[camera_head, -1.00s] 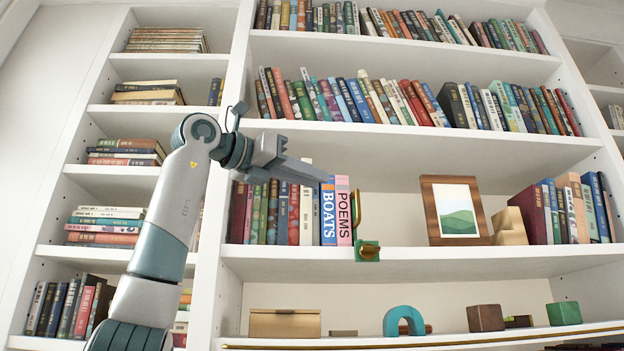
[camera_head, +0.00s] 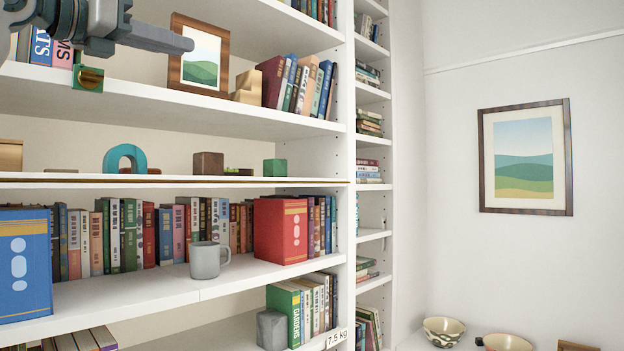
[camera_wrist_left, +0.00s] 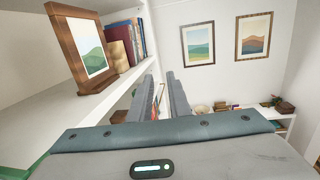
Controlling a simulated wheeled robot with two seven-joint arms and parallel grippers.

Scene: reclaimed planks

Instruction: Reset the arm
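My left gripper (camera_head: 186,43) is at the upper left of the head view, stretched out level in front of the shelf with its tips overlapping the framed landscape picture (camera_head: 200,57). In the left wrist view its two fingers (camera_wrist_left: 163,82) point ahead with a narrow gap between them. I see nothing held there; the gripper is open. The framed picture (camera_wrist_left: 83,45) and the shelf board (camera_wrist_left: 75,110) are to the left of the fingers. My right arm is not in view.
White shelves (camera_head: 200,118) hold rows of books. A blue box (camera_head: 25,262), a grey mug (camera_head: 208,260) and a red box (camera_head: 281,230) are on a lower shelf. A wall picture (camera_head: 524,158) hangs right. Bowls (camera_head: 443,331) stand lower right.

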